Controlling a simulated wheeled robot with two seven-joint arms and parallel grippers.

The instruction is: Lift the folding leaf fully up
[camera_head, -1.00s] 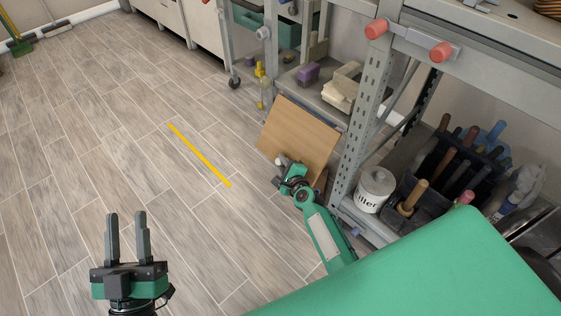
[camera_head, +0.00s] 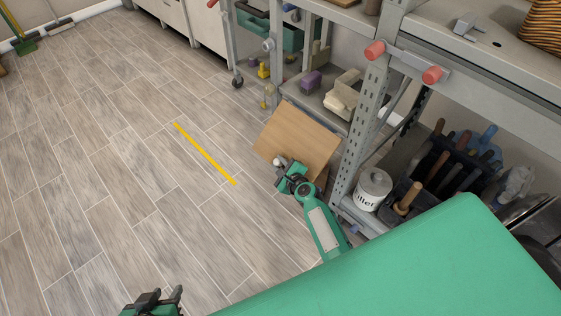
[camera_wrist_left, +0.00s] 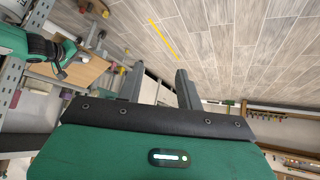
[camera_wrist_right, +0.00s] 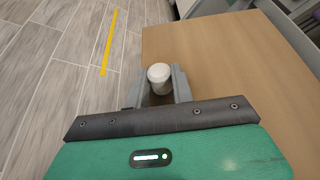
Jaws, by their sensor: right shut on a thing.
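The folding leaf, a light wooden panel (camera_head: 299,137), slopes at the lower front of the grey rack in the head view. It also shows as a wooden surface in the right wrist view (camera_wrist_right: 225,65) and at the left of the left wrist view (camera_wrist_left: 85,68). My right gripper (camera_head: 283,166) is at the leaf's near left edge. It is shut on a white round knob (camera_wrist_right: 159,73) beside that edge. My left gripper (camera_head: 158,296) is at the bottom of the head view, far from the leaf. Its fingers (camera_wrist_left: 158,88) are apart and empty.
The rack post (camera_head: 357,140) stands just right of the leaf. A white tin (camera_head: 373,188) and a dark bin of tool handles (camera_head: 447,165) sit on its lower shelf. The floor (camera_head: 120,165) to the left is clear.

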